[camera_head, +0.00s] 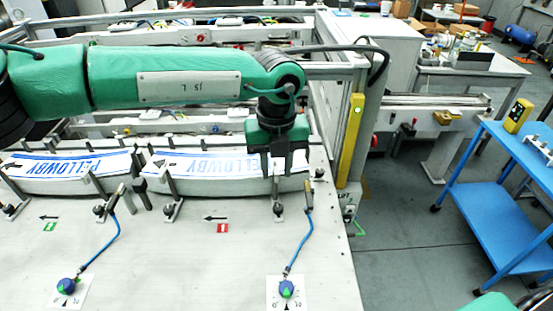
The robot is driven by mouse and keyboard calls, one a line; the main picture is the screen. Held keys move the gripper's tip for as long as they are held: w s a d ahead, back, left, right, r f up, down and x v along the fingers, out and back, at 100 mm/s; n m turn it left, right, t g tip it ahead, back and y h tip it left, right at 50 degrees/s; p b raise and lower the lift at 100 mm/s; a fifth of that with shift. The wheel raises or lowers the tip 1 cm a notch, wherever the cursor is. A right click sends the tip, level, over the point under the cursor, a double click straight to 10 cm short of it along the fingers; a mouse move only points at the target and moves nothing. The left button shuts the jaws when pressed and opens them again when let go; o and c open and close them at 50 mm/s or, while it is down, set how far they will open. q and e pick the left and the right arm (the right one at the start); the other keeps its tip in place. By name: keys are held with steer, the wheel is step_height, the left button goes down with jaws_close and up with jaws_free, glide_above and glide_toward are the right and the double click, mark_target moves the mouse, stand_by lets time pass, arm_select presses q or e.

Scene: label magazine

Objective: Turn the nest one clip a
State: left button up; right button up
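Two curved label stacks printed in blue lie in nests on the pale table, the left stack (75,168) and the right stack (200,165). Metal posts with dark knobs, such as the right one (278,208), stand along their front edges. Blue cables run from two upright pieces, left (116,196) and right (308,196), to blue-green dials, left (67,286) and right (286,289), on white scale plates. My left gripper (280,168) points down over the right end of the right stack, hiding part of its print. Its finger gap and any contact are unclear. My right gripper is not in view.
A green sign (50,227) and a red sign (222,228) with arrows lie on the table (170,265). A yellow-faced upright post (352,140) stands at its right edge. A blue cart (500,205) stands farther right across open grey floor.

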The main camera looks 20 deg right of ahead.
arm_select(q)
steer(key=shift+f, duration=0.35)
jaws_close()
steer(key=shift+f+m+b, duration=0.1)
steer(key=shift+m+b, duration=0.2)
steer(key=shift+b, duration=0.3)
steer(key=shift+w+a+r+m+b, duration=0.1)
steer(key=shift+w+a+m+b, duration=0.25)
steer(key=shift+m+b, duration=2.25)
steer(key=shift+w+a+r+m+b, duration=0.15)
steer(key=shift+w+m+b, duration=0.35)
steer(key=shift+m+b, duration=2.05)
steer(key=shift+w+a+f+m+b, duration=0.1)
steer(key=shift+w+a+m+b, duration=0.3)
steer(key=shift+m+b, duration=2.2)
steer(key=shift+r+m+p, duration=0.1)
steer(key=shift+m+p, duration=0.9)
steer(key=shift+m, duration=0.05)
